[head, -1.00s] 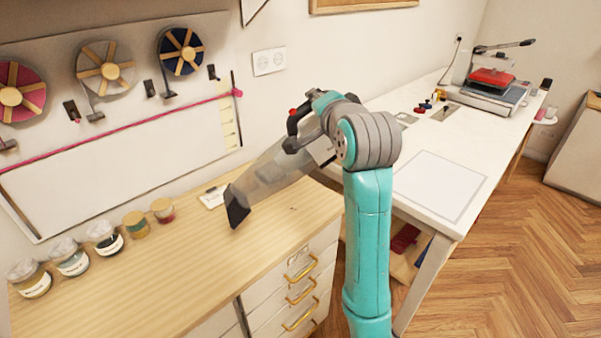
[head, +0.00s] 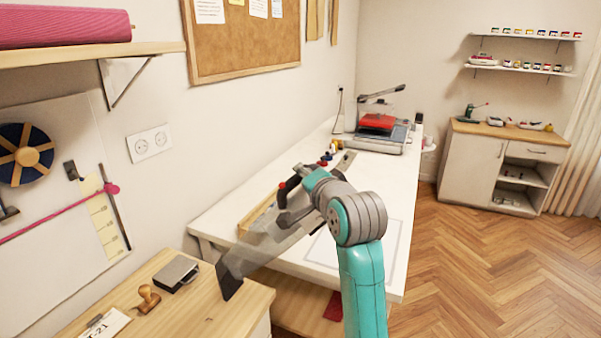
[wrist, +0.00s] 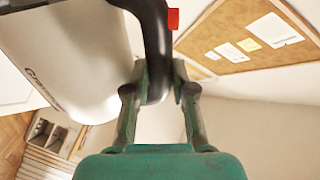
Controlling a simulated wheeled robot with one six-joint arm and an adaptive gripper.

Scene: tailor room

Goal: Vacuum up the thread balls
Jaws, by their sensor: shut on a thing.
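My gripper (head: 294,194) is shut on the dark handle of a handheld vacuum (head: 262,249). The vacuum has a pale, see-through body and a dark nozzle that tilts down to the left, over the right end of the wooden counter. I cannot tell whether the nozzle touches the counter. In the wrist view, the gripper fingers (wrist: 160,97) close around the black handle, with a red button above and the vacuum's white body at the left. I cannot make out any thread balls in these frames.
The wooden counter (head: 190,312) holds a stamp (head: 148,298), a dark flat case (head: 176,273) and a card (head: 103,325). Beyond it is a white table (head: 245,190) with small coloured items and a heat press (head: 380,130). Open wooden floor (head: 470,270) lies to the right.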

